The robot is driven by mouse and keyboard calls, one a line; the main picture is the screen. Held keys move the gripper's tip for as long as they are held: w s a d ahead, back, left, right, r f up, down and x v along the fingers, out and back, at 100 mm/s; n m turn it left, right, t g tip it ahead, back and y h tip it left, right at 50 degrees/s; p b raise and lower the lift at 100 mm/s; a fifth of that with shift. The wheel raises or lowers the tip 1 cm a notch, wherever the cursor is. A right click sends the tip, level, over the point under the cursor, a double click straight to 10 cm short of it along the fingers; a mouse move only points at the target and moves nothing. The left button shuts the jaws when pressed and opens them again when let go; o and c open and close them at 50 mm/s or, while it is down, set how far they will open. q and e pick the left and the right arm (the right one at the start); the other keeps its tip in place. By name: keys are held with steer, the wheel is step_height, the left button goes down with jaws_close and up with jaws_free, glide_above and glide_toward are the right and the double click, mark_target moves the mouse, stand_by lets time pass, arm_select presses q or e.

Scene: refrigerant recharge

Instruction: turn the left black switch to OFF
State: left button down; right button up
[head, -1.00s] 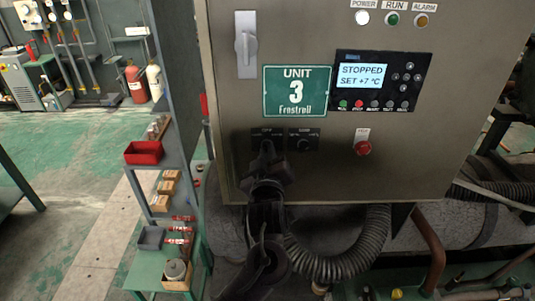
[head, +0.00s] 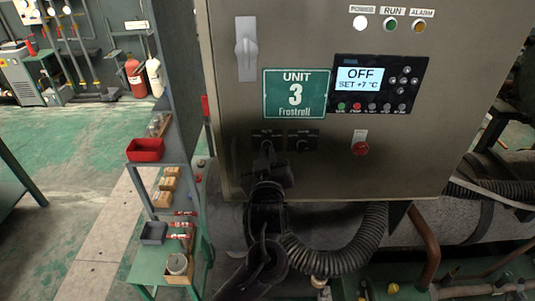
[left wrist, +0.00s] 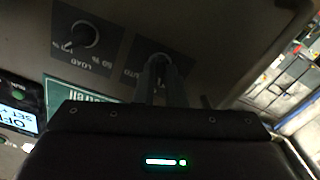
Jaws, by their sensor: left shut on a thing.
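The left black switch (head: 266,137) is on the lower part of the grey cabinet front, on a dark plate. My left gripper (head: 267,152) reaches up to it from below and is shut on its knob. The gripper and arm partly hide the switch in the head view. In the left wrist view, which is upside down, the fingers (left wrist: 163,88) close around the left switch (left wrist: 158,58), so its exact pointer angle is hard to read. The display (head: 372,86) reads "OFF" and "SET +7 °C". My right gripper is not in view.
A second black switch (head: 302,145), marked LOAD in the wrist view (left wrist: 82,38), is close on the right. A red button (head: 361,148) is further right. A grey handle (head: 246,48) is higher up. A ribbed black hose (head: 345,255) curves below, close to my arm.

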arm_select(q)
steer(key=shift+m+p, duration=0.8)
steer(key=shift+m, duration=0.1)
steer(key=shift+r+m+p, duration=0.15)
steer(key=shift+m+p, duration=0.25)
steer(key=shift+p, duration=0.2)
steer(key=c, duration=2)
jaws_free()
steer(key=o, duration=0.4)
steer(key=shift+s, duration=0.1)
